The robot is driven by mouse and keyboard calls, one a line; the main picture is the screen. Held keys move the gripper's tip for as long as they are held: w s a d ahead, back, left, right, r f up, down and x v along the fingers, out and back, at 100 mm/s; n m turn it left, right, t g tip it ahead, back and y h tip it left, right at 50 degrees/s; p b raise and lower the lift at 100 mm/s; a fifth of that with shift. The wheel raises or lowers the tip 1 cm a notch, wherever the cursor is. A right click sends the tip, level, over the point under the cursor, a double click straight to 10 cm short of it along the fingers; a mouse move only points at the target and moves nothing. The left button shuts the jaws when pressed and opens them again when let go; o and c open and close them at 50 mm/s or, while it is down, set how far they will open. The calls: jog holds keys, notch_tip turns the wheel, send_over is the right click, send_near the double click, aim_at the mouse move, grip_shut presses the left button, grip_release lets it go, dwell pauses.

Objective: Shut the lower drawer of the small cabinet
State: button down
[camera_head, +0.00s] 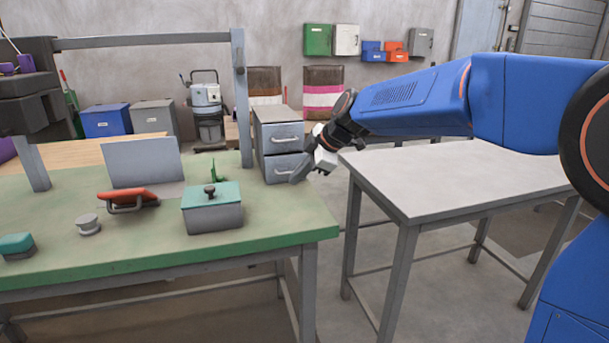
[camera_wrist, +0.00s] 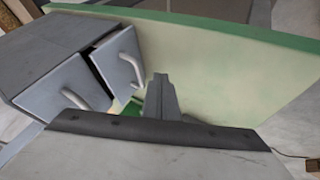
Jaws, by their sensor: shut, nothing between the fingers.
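The small grey cabinet (camera_head: 259,131) stands at the right rear of the green bench and has two drawers with pale bar handles. The lower drawer (camera_head: 277,168) shows in the wrist view (camera_wrist: 118,62) as the front nearer the bench top. It stands slightly out, with a dark gap along its edge. The upper drawer (camera_head: 280,137) also shows in the wrist view (camera_wrist: 60,92) and looks shut. My gripper (camera_head: 298,175) is shut and empty, in front of the lower drawer near its right side. Its fingers (camera_wrist: 161,98) appear beside the lower handle; I cannot tell whether they touch.
The green bench (camera_head: 270,225) holds a teal-lidded box (camera_head: 214,216), a red-handled item (camera_head: 128,197) and a grey round piece (camera_head: 88,224). A bare grey table (camera_head: 465,180) stands to the right, below my arm. A bench post (camera_head: 241,100) rises left of the cabinet.

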aim_at(294, 166)
jog(key=shift+w+a+r, duration=0.15)
jog(key=shift+w+a, duration=0.1)
jog(key=shift+w, duration=0.6)
jog(key=shift+w, duration=0.1)
jog(key=shift+w+a, duration=0.2)
jog(key=shift+w, duration=0.35)
jog(key=shift+w+a, duration=0.15)
jog(key=shift+w, duration=0.4)
jog(key=shift+w+r, duration=0.1)
jog(key=shift+w, duration=0.1)
